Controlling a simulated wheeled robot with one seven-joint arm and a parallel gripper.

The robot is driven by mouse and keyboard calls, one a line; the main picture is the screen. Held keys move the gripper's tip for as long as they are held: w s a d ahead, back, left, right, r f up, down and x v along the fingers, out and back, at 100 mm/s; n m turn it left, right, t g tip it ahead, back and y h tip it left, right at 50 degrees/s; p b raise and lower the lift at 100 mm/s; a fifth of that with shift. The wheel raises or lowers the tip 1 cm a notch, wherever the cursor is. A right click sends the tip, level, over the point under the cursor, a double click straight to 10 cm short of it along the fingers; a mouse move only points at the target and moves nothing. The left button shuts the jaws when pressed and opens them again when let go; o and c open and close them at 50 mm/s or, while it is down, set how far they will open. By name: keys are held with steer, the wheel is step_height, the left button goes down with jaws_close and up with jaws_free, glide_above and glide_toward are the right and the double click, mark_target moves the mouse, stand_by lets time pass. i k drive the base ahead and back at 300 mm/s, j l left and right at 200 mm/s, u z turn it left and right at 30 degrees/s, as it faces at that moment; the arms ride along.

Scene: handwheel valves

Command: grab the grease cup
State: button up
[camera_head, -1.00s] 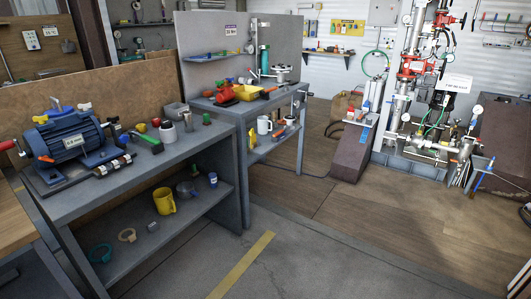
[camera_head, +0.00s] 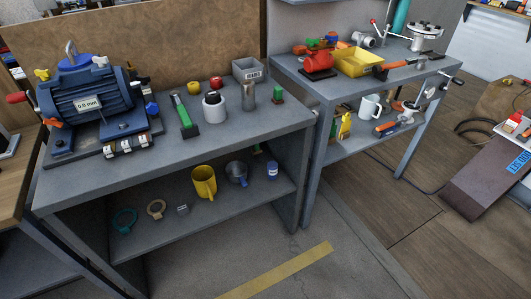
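I cannot tell for sure which thing is the grease cup. Several cup-like things show in the head view. On the near bench top stand a white cup with a dark top (camera_head: 214,106), a grey metal cylinder (camera_head: 248,96) and a small yellow-and-red piece (camera_head: 194,87). On the shelf below are a yellow mug (camera_head: 204,182), a grey round cup with a blue handle (camera_head: 237,173) and a small blue can (camera_head: 272,170). A white mug (camera_head: 370,106) stands on the far bench's lower shelf. My gripper is not in view.
The near grey bench (camera_head: 262,122) also bears a blue motor (camera_head: 93,98), a green-handled tool (camera_head: 184,121) and a grey box (camera_head: 248,70). The far bench holds a yellow tray (camera_head: 358,61). The floor (camera_head: 375,270) in front is clear, with a yellow stripe (camera_head: 275,272).

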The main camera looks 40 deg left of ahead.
mark_target(272, 167)
steer(key=i+l+u, duration=0.1)
steer(key=i+u, duration=0.35)
steer(key=i+l+u, duration=0.2)
steer(key=u, duration=0.25)
steer(key=i+l+u, duration=0.35)
steer(key=u, duration=0.15)
steer(key=i+l+u, duration=0.2)
steer(key=l+u, duration=0.25)
steer(key=i+l+u, duration=0.15)
steer(key=l+u, duration=0.15)
steer(key=l, duration=0.15)
steer(key=i+l+u, duration=0.15)
steer(key=l+u, duration=0.15)
steer(key=l, duration=0.2)
steer(key=l+u, duration=0.35)
steer(key=i+l, duration=0.05)
steer(key=l, duration=0.1)
